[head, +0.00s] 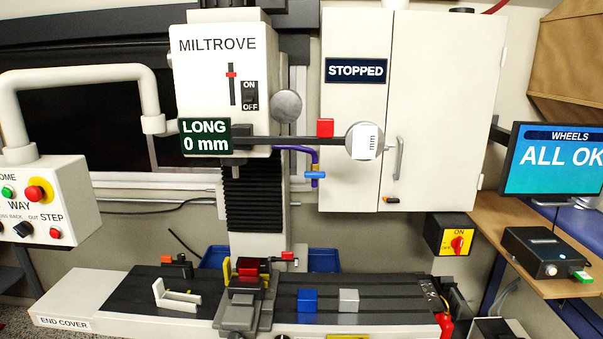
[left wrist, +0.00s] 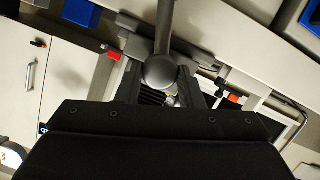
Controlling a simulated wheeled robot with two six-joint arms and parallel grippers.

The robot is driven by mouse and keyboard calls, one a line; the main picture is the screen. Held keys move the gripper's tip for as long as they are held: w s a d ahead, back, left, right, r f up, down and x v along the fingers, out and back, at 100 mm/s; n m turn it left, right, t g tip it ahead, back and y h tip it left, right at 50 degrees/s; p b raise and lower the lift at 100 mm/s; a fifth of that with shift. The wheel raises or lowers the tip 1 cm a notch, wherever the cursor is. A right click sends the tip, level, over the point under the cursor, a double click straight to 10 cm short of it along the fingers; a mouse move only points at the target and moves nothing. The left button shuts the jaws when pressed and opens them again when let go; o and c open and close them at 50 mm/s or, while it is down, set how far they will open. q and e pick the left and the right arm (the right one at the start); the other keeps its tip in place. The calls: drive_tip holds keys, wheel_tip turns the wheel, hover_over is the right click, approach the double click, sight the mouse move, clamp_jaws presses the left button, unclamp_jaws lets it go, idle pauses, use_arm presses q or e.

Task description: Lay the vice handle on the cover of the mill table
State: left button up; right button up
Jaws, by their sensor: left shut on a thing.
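In the left wrist view, my left gripper (left wrist: 162,88) is shut on a grey rod with a round ball knob, which I take to be the vice handle (left wrist: 164,25). The ball sits between the fingers and the rod runs out past the top edge. Neither gripper nor this handle shows in the head view. The cover of the mill table (head: 82,294) is the pale left end, labelled END COVER. The dark mill table (head: 130,290) beside it carries a grey vice (head: 240,312) at its middle. My right gripper is in neither view.
A cream angled bracket (head: 178,299) stands on the dark table near the cover. A blue block (head: 307,301) and a grey block (head: 349,301) lie right of the vice. A control box (head: 45,203) hangs above the left end. The cover's top looks clear.

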use_arm(q)
drive_tip(key=shift+f+p+v, duration=0.1)
drive_tip(key=shift+p+v, duration=0.15)
drive_tip(key=shift+v, duration=0.45)
drive_tip(key=shift+f+p+v, duration=0.15)
drive_tip(key=shift+p+v, duration=0.05)
drive_tip(key=shift+v, duration=0.45)
drive_tip(key=shift+s+d, duration=0.15)
drive_tip(key=shift+s, duration=0.05)
drive_tip(key=shift+s, duration=0.15)
drive_tip(key=shift+s+p, duration=0.35)
drive_tip(key=shift+s, duration=1.6)
